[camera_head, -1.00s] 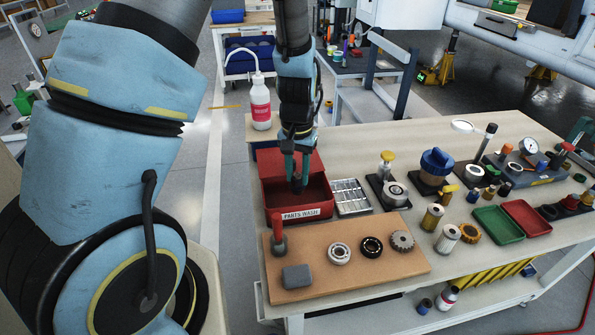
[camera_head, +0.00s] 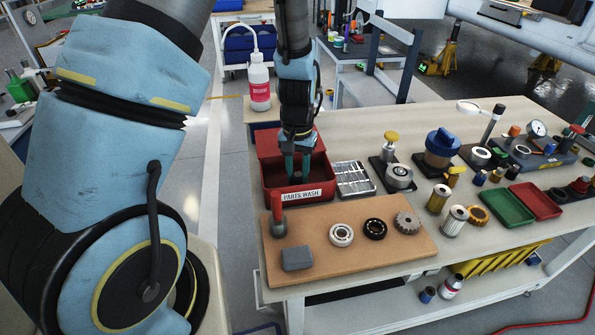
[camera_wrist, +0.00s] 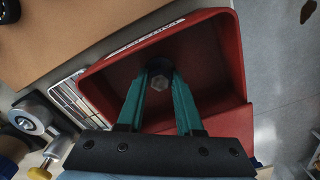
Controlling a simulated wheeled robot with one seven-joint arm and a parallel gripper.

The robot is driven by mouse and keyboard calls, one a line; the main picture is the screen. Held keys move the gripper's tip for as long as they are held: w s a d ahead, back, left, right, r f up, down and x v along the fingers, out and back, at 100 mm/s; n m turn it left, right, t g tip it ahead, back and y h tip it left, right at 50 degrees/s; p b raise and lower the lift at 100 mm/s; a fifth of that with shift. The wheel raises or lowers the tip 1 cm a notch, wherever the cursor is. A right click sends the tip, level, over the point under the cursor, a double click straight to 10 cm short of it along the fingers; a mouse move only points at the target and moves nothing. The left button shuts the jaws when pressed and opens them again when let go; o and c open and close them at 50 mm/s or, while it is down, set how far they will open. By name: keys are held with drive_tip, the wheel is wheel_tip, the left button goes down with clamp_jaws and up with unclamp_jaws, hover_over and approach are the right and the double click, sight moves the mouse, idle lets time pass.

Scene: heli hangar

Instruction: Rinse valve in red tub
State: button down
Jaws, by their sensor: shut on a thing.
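The red tub (camera_head: 270,192), labelled "PARTS WASH", stands at the table's left side with its lid tilted up behind it. My gripper (camera_head: 297,174) points down into the tub. In the wrist view the green fingers of my gripper (camera_wrist: 160,82) are closed in on a small dark part with a pale hexagonal face, the valve (camera_wrist: 159,83). The valve is held inside the tub's walls (camera_wrist: 236,60), over its dark floor. I cannot tell whether it touches the floor or any liquid. In the head view the fingers and tub wall mostly hide it.
A wire rack (camera_head: 354,179) sits right beside the tub. A brown mat (camera_head: 335,255) in front holds a red-handled tool, a grey block, bearings and a gear. Green (camera_head: 503,208) and red trays lie further right.

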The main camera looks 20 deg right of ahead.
drive_tip(key=shift+d+p, duration=0.3)
idle(1.9)
drive_tip(key=shift+a, duration=0.3)
idle(0.3)
drive_tip(key=shift+r+p, duration=3.4)
drive_tip(key=shift+r, duration=0.9)
wheel_tip(320, 180, up, 4)
drive_tip(key=p, duration=0.3)
hover_over(298, 174)
drive_tip(key=shift+a, duration=0.1)
drive_tip(key=shift+f, duration=0.1)
